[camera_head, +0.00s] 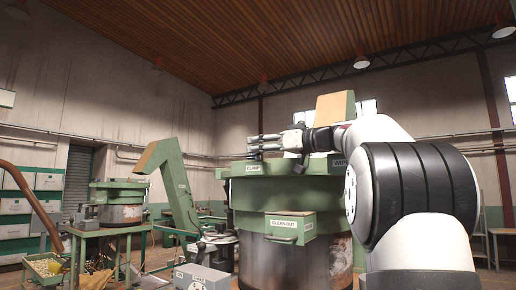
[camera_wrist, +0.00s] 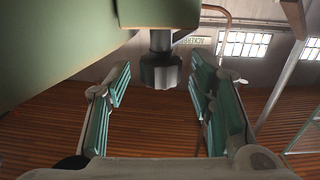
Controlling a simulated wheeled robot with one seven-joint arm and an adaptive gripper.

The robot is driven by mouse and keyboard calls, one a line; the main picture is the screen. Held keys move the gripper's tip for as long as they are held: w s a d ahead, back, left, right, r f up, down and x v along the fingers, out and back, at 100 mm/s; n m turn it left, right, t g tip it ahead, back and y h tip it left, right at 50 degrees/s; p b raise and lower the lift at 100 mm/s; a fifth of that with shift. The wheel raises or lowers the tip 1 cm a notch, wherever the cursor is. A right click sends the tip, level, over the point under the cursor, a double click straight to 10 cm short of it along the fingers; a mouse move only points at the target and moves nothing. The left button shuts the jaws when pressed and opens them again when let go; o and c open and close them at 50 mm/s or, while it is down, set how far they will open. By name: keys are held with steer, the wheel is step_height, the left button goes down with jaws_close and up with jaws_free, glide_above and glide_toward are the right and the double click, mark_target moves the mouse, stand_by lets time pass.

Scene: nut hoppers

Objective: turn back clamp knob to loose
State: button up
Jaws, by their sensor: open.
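The clamp knob (camera_wrist: 161,71) is a dark, lobed knob on a short shaft under a green part in the wrist view. My gripper (camera_wrist: 160,95) is open, with one finger to the left of the knob and one to the right. The knob shows between them, apart from both fingers; how deep it sits between them I cannot tell. In the head view my gripper (camera_head: 262,144) is at the rim of the large green hopper (camera_head: 320,192), just above the label reading "CLAMP" (camera_head: 253,169). I cannot make out the knob there.
A "CLEAN OUT" box (camera_head: 290,227) juts from the hopper's front below my gripper. A green conveyor (camera_head: 175,185) and a smaller hopper (camera_head: 118,203) stand to the left. A grey box (camera_head: 202,277) is at the lower front. Open air lies left of my gripper.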

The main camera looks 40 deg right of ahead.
steer(key=v, duration=1)
steer(key=shift+s, duration=0.25)
